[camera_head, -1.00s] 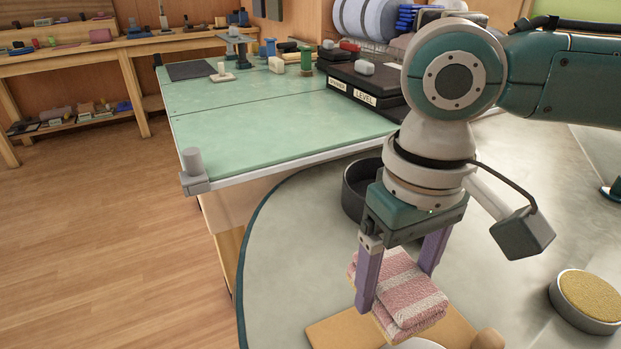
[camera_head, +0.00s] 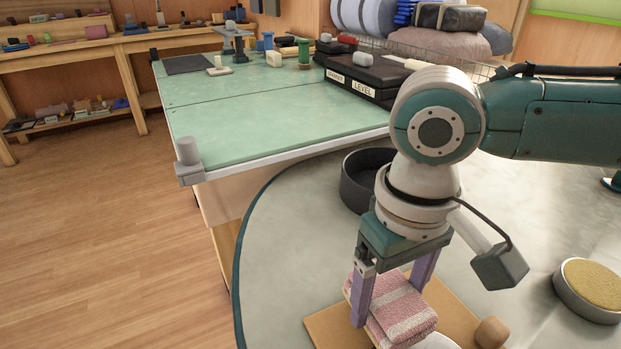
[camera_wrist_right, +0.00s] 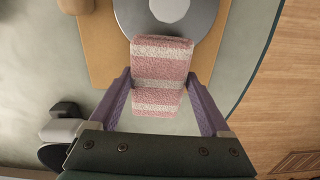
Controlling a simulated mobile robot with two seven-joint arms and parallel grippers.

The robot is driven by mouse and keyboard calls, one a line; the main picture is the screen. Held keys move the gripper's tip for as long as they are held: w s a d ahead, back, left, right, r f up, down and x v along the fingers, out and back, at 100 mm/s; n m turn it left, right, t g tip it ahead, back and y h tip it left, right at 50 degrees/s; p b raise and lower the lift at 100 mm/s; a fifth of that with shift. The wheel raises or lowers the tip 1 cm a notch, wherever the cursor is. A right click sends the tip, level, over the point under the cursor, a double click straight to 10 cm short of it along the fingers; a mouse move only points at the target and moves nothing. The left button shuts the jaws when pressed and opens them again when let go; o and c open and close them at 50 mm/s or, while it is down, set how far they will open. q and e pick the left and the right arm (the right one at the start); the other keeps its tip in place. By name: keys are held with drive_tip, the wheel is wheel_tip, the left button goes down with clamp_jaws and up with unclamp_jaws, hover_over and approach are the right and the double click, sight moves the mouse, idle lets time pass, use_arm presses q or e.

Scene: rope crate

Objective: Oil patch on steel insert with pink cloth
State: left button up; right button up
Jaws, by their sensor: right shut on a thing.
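The pink and white striped cloth (camera_head: 396,312) is folded into a thick pad. My right gripper (camera_head: 388,305) is shut on it, with a purple finger at each side. In the right wrist view the cloth (camera_wrist_right: 162,75) sits between the fingers of my right gripper (camera_wrist_right: 160,85), and its far end overlaps the edge of a round grey metal disc (camera_wrist_right: 208,20). I cannot tell if it touches the disc. The disc, likely the steel insert, lies on a wooden board (camera_wrist_right: 98,40). No oil patch can be made out. My left gripper is not in view.
A round wooden knob (camera_head: 491,332) stands at the board's right. A dark round bowl (camera_head: 362,182) is behind my gripper, and a round tin with a yellow pad (camera_head: 590,288) is at the right. A green-topped bench (camera_head: 270,120) with black cases (camera_head: 365,78) stands behind.

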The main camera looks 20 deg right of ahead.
drive_tip(key=shift+f, duration=0.7)
drive_tip(key=shift+d, duration=0.15)
drive_tip(key=shift+d+r+p, duration=0.15)
drive_tip(key=shift+d+p, duration=0.3)
drive_tip(key=shift+d, duration=0.05)
drive_tip(key=shift+a+p, duration=0.3)
drive_tip(key=shift+a, duration=0.95)
drive_tip(key=shift+d+f+p, duration=0.15)
drive_tip(key=shift+d+f, duration=0.05)
drive_tip(key=shift+d, duration=0.45)
drive_tip(key=shift+d+f+p, duration=0.15)
drive_tip(key=shift+d, duration=0.45)
drive_tip(key=shift+a, duration=0.25)
